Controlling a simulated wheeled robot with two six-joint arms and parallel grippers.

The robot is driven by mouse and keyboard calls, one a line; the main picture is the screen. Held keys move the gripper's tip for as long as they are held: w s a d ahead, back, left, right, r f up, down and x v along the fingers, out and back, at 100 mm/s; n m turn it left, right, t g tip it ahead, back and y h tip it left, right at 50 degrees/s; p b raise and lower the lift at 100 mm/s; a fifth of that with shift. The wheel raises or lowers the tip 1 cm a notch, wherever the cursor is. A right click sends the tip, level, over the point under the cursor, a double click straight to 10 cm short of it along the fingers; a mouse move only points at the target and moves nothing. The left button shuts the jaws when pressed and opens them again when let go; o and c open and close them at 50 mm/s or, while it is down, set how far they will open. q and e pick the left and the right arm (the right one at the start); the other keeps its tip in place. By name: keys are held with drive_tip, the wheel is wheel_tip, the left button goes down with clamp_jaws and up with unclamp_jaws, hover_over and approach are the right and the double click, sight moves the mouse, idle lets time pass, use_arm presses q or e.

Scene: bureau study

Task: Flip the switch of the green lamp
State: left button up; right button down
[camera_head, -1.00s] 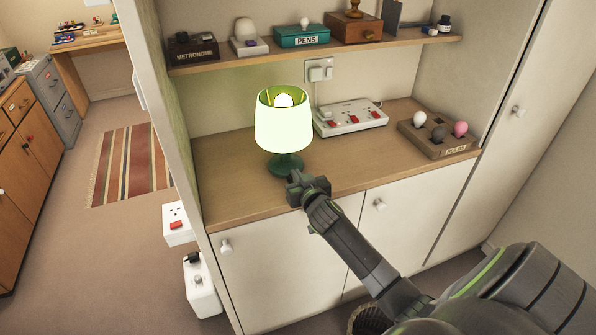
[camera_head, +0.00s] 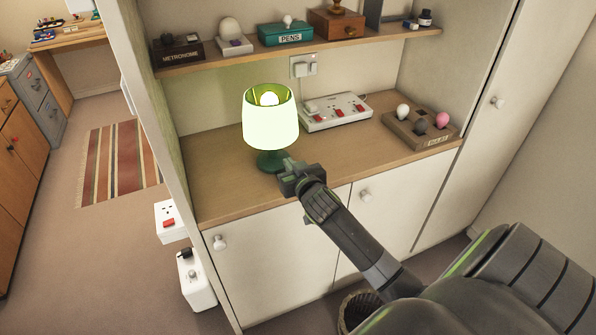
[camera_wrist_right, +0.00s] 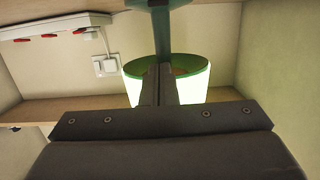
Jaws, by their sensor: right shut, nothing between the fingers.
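The green lamp (camera_head: 270,118) stands upright and lit on the wooden counter. It has a glowing shade and a dark green base (camera_head: 268,160). My right gripper (camera_head: 290,165) is shut and empty at the front right of the base, close to it. I cannot tell if they touch. In the right wrist view, which is upside down, the shut fingers (camera_wrist_right: 158,72) overlap the lit shade (camera_wrist_right: 192,88), and the green stem (camera_wrist_right: 162,30) is above them. I cannot make out the lamp's switch. My left gripper is out of view.
A white socket strip (camera_head: 335,112) lies behind the lamp, and a brown holder with bulbs (camera_head: 420,132) is at the right. The counter (camera_head: 215,180) is bare left of the lamp.

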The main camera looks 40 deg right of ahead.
drive_tip(key=shift+r+b+v, duration=0.2)
drive_tip(key=shift+r+v, duration=0.05)
drive_tip(key=shift+v, duration=1.05)
drive_tip(key=shift+r+b+v, duration=0.15)
drive_tip(key=shift+r+v, duration=0.1)
drive_tip(key=shift+v, duration=1)
drive_tip(key=shift+w, duration=0.1)
drive_tip(key=s+f+g, duration=0.3)
drive_tip(key=s+f, duration=0.2)
drive_tip(key=f, duration=0.7)
drive_tip(key=s+d+f+n+g+y, duration=0.15)
drive_tip(key=s+f, duration=0.35)
drive_tip(key=f, duration=0.7)
drive_tip(key=s+f+g+h, duration=0.1)
drive_tip(key=s+f+g, duration=0.3)
drive_tip(key=f, duration=0.8)
drive_tip(key=s+a+f+g, duration=0.2)
drive_tip(key=s+f, duration=0.3)
drive_tip(key=s, duration=0.5)
drive_tip(key=s+a+f+g+y, duration=0.1)
drive_tip(key=s+a+f, duration=0.2)
drive_tip(key=s+f, duration=0.3)
drive_tip(key=s+a+f+g+y, duration=0.1)
drive_tip(key=s+f, duration=0.5)
drive_tip(key=s, duration=1)
drive_tip(key=shift+a+g, duration=0.75)
drive_tip(key=shift+g, duration=0.1)
drive_tip(key=shift+n, duration=0.25)
